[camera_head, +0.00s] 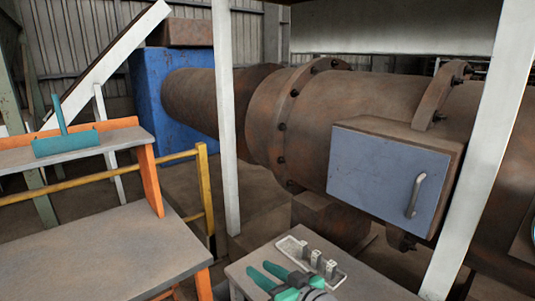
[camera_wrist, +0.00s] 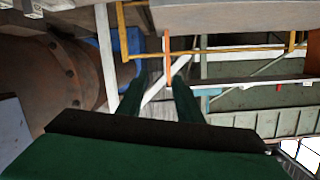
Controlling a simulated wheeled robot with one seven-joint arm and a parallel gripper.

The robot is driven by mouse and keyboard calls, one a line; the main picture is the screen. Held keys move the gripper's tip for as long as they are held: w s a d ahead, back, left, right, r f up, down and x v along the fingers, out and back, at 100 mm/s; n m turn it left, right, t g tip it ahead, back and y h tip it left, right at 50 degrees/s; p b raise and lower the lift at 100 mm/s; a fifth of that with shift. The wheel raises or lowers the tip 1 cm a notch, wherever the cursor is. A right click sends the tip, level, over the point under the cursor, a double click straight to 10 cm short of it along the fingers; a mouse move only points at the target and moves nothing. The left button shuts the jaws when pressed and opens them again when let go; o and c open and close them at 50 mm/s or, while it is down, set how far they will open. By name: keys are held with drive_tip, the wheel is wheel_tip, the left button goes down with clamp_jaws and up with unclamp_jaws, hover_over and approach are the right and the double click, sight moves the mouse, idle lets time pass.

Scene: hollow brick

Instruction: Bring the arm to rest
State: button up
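My gripper (camera_head: 259,268) shows at the bottom of the head view, with its green fingers over the front part of a small grey table (camera_head: 375,284). In the wrist view its two green fingers (camera_wrist: 160,80) stand apart with nothing between them. The gripper is open and empty. On the table, a light shallow tray (camera_head: 287,244) holds small grey blocks (camera_head: 316,258) in a row, just beyond and to the right of the fingers. I cannot tell whether the fingers touch the table.
A grey workbench (camera_head: 85,255) with an orange frame stands at left, with a teal item (camera_head: 66,143) on its shelf. A yellow rail (camera_head: 205,190) runs behind it. White posts (camera_head: 226,120) and a large rusty pipe with a blue-grey door box (camera_head: 375,170) stand behind the table.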

drive_tip(key=s+a+f+m+t+h, duration=0.4)
drive_tip(key=f+m+t, duration=0.2)
drive_tip(key=f+m, duration=0.3)
drive_tip(key=s+f+m+h, duration=0.2)
drive_tip(key=s+f+h, duration=0.3)
drive_tip(key=s+f, duration=0.7)
drive_tip(key=s+d+f+n+g, duration=0.1)
drive_tip(key=s+d+n, duration=0.1)
drive_tip(key=s, duration=1.1)
drive_tip(key=s+d+n+g, duration=0.1)
drive_tip(key=s+d+n, duration=0.2)
drive_tip(key=s, duration=1)
drive_tip(key=shift+s+f+n+h, duration=0.15)
drive_tip(key=shift+f+n+h, duration=0.15)
drive_tip(key=shift+f+h, duration=0.1)
